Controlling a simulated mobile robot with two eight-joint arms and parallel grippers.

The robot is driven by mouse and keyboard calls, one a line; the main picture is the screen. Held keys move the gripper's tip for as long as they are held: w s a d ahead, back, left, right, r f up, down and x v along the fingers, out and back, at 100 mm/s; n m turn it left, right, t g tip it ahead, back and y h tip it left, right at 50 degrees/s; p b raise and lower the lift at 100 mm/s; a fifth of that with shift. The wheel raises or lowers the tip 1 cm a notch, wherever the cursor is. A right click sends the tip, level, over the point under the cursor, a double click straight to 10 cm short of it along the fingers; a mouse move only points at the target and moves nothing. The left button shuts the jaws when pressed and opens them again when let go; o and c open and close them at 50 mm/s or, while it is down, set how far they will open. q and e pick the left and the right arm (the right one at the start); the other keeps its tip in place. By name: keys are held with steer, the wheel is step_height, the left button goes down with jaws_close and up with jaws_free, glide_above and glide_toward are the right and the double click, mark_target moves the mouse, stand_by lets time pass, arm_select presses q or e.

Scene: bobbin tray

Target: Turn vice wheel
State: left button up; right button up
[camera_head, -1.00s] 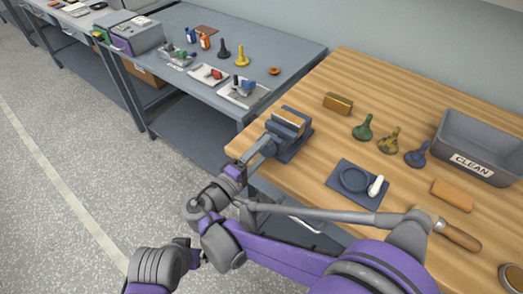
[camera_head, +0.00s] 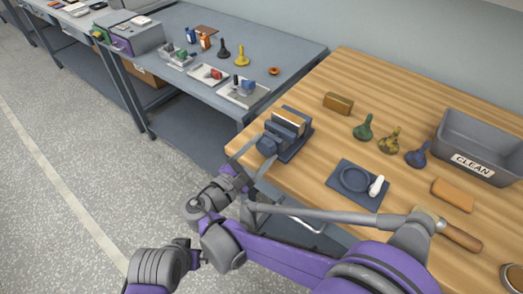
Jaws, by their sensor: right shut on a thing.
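The vice (camera_head: 291,121) is a dark blue-grey block with a wooden strip held between its jaws. It is fixed at the left corner of the wooden bench. Its wheel end (camera_head: 268,146) faces me and the bench's front-left edge. My right gripper (camera_head: 261,152) reaches up from below, with one finger on each side of the wheel end, and is shut on it. The fingers partly hide the contact. My left gripper is not in view.
On the wooden bench (camera_head: 320,180), a dark mat (camera_head: 344,194) with a ring and white piece lies right of the vice. Several knobbed tools, a wooden block (camera_head: 338,103) and a grey CLEAN bin (camera_head: 455,131) stand farther back. A grey bench (camera_head: 282,60) adjoins at left.

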steer(key=shift+n, duration=1)
steer(key=o, duration=1.3)
steer(key=shift+o, duration=0.2)
